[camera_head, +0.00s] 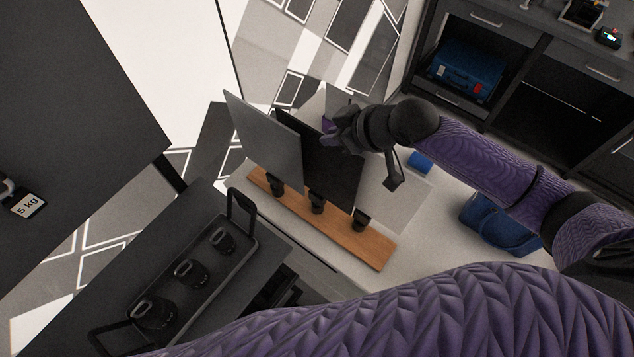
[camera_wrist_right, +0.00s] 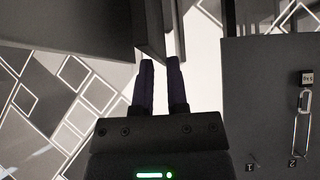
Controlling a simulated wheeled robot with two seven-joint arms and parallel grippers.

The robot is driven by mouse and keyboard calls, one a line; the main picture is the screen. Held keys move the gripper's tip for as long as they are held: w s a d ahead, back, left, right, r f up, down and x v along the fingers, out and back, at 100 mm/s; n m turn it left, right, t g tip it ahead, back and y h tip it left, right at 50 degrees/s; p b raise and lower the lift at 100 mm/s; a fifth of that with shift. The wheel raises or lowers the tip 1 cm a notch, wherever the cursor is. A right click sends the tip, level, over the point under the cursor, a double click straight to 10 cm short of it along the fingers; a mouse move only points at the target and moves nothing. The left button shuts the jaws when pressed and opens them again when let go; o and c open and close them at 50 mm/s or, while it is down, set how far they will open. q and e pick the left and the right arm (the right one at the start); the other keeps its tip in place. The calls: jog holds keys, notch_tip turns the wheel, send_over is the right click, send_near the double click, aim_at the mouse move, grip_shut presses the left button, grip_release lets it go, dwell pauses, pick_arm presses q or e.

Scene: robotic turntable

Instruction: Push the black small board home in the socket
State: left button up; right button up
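The black board (camera_head: 322,160) stands upright but leaning in the middle of a row of three boards on a wooden base (camera_head: 350,236). Its lower edge is at the middle black socket (camera_head: 317,203); I cannot tell how deep it sits. My right gripper (camera_head: 327,125) is at the board's upper right edge, covering part of it. In the right wrist view the two purple fingers (camera_wrist_right: 160,65) are close together with a narrow gap, and a dark board edge (camera_wrist_right: 152,30) reaches their tips. Whether they pinch it is unclear. My left gripper is out of view.
A grey board (camera_head: 262,140) stands left of the black one, and a pale board (camera_head: 400,196) stands right. Blue objects (camera_head: 495,225) lie right of the base on the white surface.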

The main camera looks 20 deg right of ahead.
jog(key=x, duration=0.4)
jog(key=shift+f, duration=0.1)
grip_shut()
dwell(1.2)
